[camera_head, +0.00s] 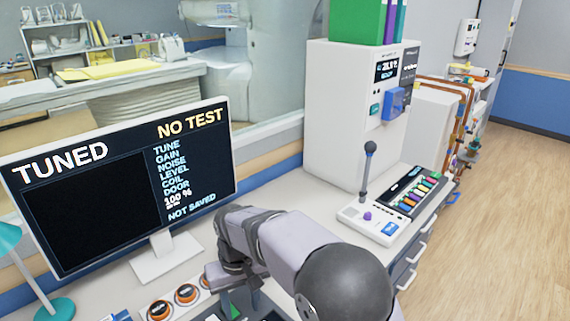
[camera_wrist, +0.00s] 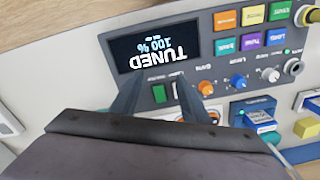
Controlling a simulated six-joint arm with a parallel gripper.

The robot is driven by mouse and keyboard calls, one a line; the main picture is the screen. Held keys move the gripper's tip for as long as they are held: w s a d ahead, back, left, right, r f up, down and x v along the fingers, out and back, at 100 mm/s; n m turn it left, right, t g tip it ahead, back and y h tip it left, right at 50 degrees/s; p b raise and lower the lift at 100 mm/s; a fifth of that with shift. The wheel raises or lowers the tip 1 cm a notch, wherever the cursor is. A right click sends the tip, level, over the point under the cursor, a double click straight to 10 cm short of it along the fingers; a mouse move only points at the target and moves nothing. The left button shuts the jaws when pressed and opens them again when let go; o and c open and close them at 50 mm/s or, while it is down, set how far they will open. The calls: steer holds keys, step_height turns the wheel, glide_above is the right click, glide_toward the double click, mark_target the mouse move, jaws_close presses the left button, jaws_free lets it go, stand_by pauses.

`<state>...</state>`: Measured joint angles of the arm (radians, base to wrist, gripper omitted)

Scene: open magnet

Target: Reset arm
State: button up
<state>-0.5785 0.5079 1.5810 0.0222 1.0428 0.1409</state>
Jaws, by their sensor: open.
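My gripper (camera_wrist: 158,82) is open and empty in the wrist view, its two dark fingers apart over a grey control panel (camera_wrist: 205,68). The panel's small display (camera_wrist: 158,46) reads "TUNED 100 %", upside down in this view. A green switch (camera_wrist: 158,93) shows between the fingers, and an orange knob (camera_wrist: 205,88) is just right of them. I cannot tell whether the fingertips touch the panel. In the head view my arm reaches down over the desk (camera_head: 300,190) and hides most of the panel. The monitor (camera_head: 85,215) reads "TUNED", "NO TEST", "100 %" and "NOT SAVED".
A white box with a joystick (camera_head: 369,165) and a rack of coloured pieces (camera_head: 418,192) stand right of my arm. A tall white cabinet (camera_head: 340,110) is behind them. A teal lamp (camera_head: 50,308) is at left. Round orange-ringed items (camera_head: 159,310) lie before the monitor.

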steer(key=s+d+m, duration=0.2)
steer(key=s+d, duration=0.2)
steer(key=d, duration=1)
steer(key=s+d+f+m+p, duration=0.1)
steer(key=s+d+f+m, duration=0.1)
steer(key=s+d, duration=0.9)
steer(key=shift+s+d+m, duration=0.25)
steer(key=shift+s+m, duration=0.15)
steer(key=shift+s, duration=0.2)
